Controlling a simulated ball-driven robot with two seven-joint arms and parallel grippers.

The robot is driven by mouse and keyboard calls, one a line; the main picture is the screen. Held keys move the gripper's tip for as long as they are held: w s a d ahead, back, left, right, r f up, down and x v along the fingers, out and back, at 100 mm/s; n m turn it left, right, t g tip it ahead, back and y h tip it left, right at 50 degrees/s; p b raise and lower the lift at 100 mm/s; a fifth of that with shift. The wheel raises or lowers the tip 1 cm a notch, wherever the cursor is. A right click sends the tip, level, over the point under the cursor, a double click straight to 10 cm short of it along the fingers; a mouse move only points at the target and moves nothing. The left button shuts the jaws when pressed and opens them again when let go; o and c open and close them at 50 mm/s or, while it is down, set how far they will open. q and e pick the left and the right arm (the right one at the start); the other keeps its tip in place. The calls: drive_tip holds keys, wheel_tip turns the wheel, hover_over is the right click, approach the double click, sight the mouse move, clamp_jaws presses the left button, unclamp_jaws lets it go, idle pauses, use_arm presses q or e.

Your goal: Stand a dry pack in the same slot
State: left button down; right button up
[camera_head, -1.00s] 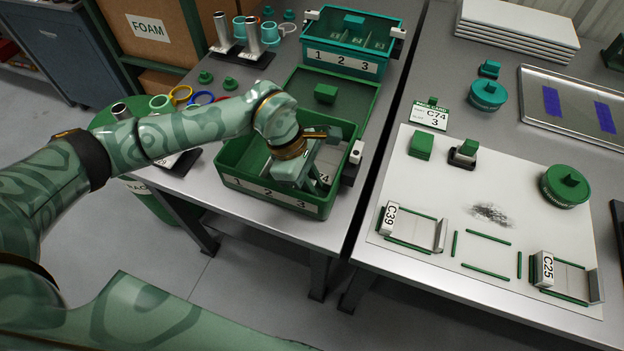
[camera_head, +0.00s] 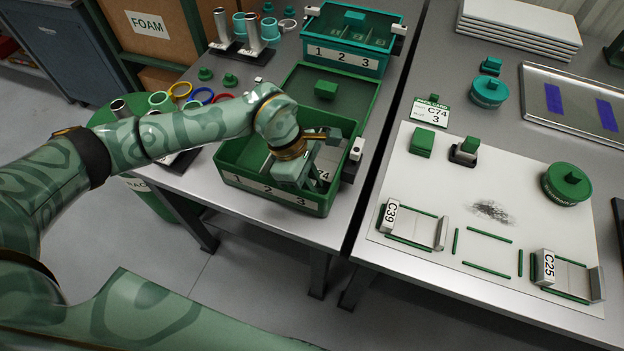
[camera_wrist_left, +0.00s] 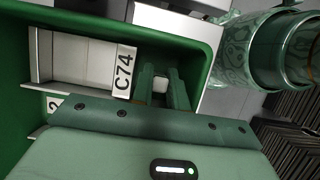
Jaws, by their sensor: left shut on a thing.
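The green bin (camera_head: 232,183), with slots numbered 1, 2 and 3 on its front, stands on the left table. My left gripper (camera_head: 312,168) reaches down into its right end, by slot 3. In the left wrist view, the gripper's green fingers (camera_wrist_left: 162,90) are shut on the dry pack (camera_wrist_left: 160,84). Only a small pale grey bit of the pack shows between them, so its tilt and whether it touches the floor cannot be told. My right gripper is not in view.
The green lid (camera_head: 350,103) lies behind the bin. A teal bin (camera_head: 345,60) stands farther back. The card (camera_head: 431,112) reads C74 3. The right table holds a white mat (camera_head: 400,165) with C39 (camera_head: 391,215) and C25 (camera_head: 545,267) blocks and a round green tin (camera_head: 567,187).

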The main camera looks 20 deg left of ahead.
use_arm(q)
drive_tip(key=shift+f, duration=0.4)
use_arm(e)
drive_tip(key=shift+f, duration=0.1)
use_arm(q)
drive_tip(key=shift+f, duration=0.1)
idle(0.3)
drive_tip(key=c, duration=1.3)
unclamp_jaws()
drive_tip(key=shift+f, duration=0.1)
drive_tip(key=shift+o, duration=0.3)
drive_tip(key=shift+s, duration=0.1)
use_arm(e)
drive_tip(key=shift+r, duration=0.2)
use_arm(q)
drive_tip(key=shift+o, duration=0.8)
wheel_tip(320, 180, up, 2)
drive_tip(key=shift+r+p, duration=0.15)
drive_tip(key=shift+p, duration=0.65)
drive_tip(key=shift+r+p, duration=3.05)
drive_tip(key=shift+r, duration=1.45)
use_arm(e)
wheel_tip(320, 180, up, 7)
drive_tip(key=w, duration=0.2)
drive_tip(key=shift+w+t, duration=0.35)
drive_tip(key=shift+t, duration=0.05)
